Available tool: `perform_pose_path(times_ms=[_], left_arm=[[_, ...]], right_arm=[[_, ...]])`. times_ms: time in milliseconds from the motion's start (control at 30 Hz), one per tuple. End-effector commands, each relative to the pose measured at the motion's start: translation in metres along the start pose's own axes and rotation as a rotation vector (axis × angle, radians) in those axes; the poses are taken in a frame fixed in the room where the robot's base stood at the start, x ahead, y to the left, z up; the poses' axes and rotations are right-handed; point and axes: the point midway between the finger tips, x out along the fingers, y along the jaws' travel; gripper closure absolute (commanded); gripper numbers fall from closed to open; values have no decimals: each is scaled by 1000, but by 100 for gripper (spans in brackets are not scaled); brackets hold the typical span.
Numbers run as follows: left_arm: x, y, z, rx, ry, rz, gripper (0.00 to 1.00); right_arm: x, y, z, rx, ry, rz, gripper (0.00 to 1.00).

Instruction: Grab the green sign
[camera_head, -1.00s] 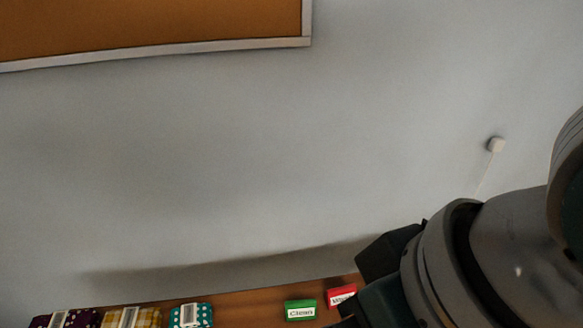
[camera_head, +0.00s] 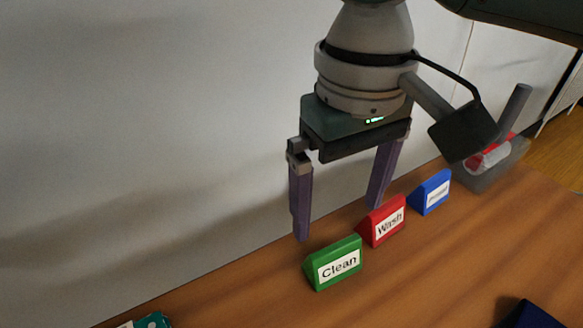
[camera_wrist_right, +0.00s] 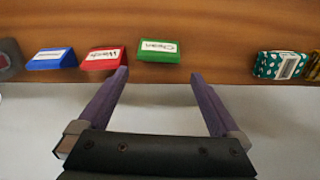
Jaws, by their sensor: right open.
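The green sign (camera_head: 334,263), a wedge with a white label reading "Clean", stands on the wooden table near the wall. It also shows in the right wrist view (camera_wrist_right: 158,57), upside down, just beyond and between the two fingers. My right gripper (camera_head: 338,222) points down with its purple fingers apart and empty. It is above and behind the green sign, on the wall side, and does not appear to touch it. In the right wrist view the gripper (camera_wrist_right: 158,76) is open too. My left gripper is not in view.
A red "Wash" sign (camera_head: 382,221) stands close to the right of the green one, with a blue sign (camera_head: 431,192) beyond it. A teal dotted bundle (camera_wrist_right: 281,65) lies along the table's wall side.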

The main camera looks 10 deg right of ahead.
Motion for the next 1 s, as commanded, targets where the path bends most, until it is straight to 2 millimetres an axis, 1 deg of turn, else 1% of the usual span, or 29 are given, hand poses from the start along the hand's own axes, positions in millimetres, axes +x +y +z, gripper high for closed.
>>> perform_pose_path(times_ms=[33, 100, 333, 500, 600, 700, 867, 900, 1000], left_arm=[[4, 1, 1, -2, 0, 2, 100], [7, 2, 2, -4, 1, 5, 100], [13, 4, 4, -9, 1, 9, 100], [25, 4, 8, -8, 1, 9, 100], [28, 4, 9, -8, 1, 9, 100], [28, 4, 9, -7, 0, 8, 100], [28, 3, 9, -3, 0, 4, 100], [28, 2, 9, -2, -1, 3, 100], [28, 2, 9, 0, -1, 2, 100]], right_arm=[[11, 0, 1, 0, -2, 0, 0], [22, 0, 1, -2, -2, 0, 0], [44, 0, 0, -2, -1, 0, 0], [72, 2, 0, -3, -1, 0, 0], [83, 1, 0, -4, 0, -1, 0], [87, 1, 0, -4, 0, -1, 0], [86, 1, 0, -5, 1, -1, 0], [86, 1, 0, -5, 1, -1, 1], [86, 1, 0, -5, 1, -1, 12]])
